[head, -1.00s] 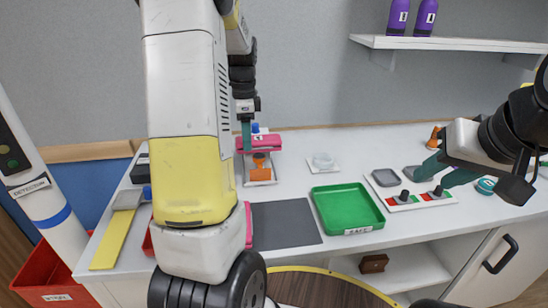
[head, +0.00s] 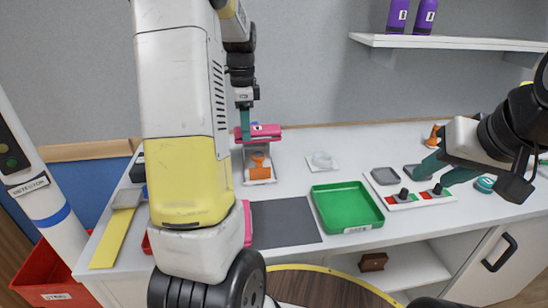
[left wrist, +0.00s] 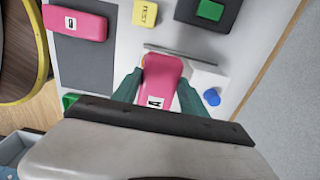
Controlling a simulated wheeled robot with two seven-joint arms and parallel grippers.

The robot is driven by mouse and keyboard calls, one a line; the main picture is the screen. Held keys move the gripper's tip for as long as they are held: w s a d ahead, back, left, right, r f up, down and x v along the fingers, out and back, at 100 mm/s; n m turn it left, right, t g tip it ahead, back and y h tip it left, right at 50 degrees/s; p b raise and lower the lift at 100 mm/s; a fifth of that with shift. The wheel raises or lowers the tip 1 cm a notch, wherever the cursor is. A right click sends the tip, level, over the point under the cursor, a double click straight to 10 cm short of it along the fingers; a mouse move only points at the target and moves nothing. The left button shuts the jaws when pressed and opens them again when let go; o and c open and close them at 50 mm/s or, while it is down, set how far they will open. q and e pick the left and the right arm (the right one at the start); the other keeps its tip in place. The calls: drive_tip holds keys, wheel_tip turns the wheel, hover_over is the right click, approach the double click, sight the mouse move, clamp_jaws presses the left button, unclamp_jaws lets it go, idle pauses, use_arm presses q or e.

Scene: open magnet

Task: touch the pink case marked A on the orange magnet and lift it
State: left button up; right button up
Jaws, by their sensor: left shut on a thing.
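The pink case marked A (head: 265,131) is held up in the air above the orange magnet (head: 259,167), with a visible gap between them. In the left wrist view the case (left wrist: 161,77) sits between the two teal fingers, its label toward the camera. My left gripper (head: 244,128) is shut on it. The magnet stands on a pale plate on the table and is not clearly visible in the wrist view. My right gripper (head: 426,178) is open and empty, its fingers apart over the panel with red and green patches.
A second pink case (left wrist: 75,22) lies on the dark mat (head: 288,222), mostly behind my arm in the head view. A green tray (head: 347,207), a small clear dish (head: 322,160) and a yellow strip (head: 111,238) are on the table. A blue knob (left wrist: 212,97) is beside the held case.

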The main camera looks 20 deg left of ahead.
use_arm(q)
drive_tip(key=shift+r, duration=1.8)
drive_tip(key=shift+s, duration=0.15)
